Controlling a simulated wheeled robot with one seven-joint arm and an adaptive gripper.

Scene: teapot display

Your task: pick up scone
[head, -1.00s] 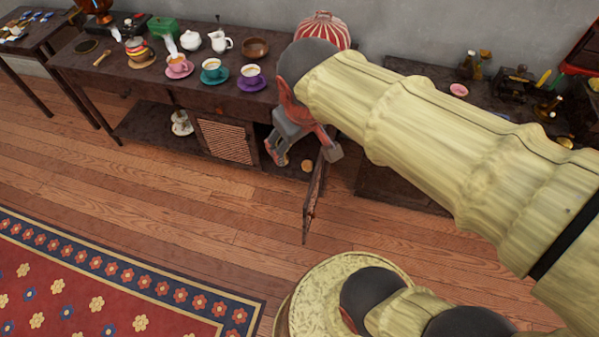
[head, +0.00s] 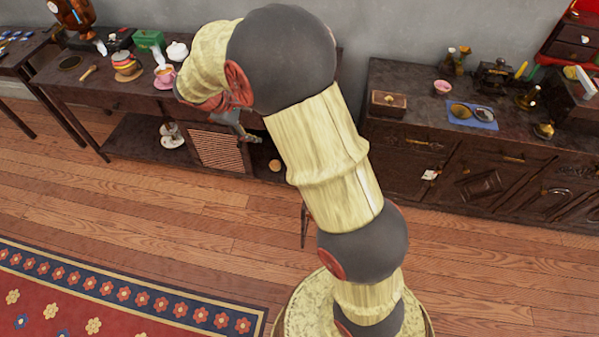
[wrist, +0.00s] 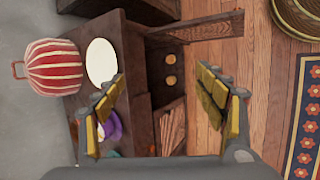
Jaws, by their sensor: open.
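A small round tan scone (head: 274,165) lies in the open lower compartment of the dark wooden table. In the wrist view two round tan pieces, a scone (wrist: 170,58) and another one (wrist: 171,80), lie side by side in that compartment. My gripper (wrist: 160,75) is open and empty, with its yellow-padded fingers spread wide. The scones show beyond the gap between the fingers, apart from them. In the head view my gripper (head: 246,132) is partly hidden by my arm, in front of the table and left of the scone.
The open cabinet door (wrist: 195,26) stands out beside the compartment; its edge (head: 304,226) shows in the head view. A slatted panel (head: 219,149) is left of the opening. A red-striped pot (wrist: 54,68), a white plate (wrist: 101,61) and a purple saucer (wrist: 113,128) are on the tabletop.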

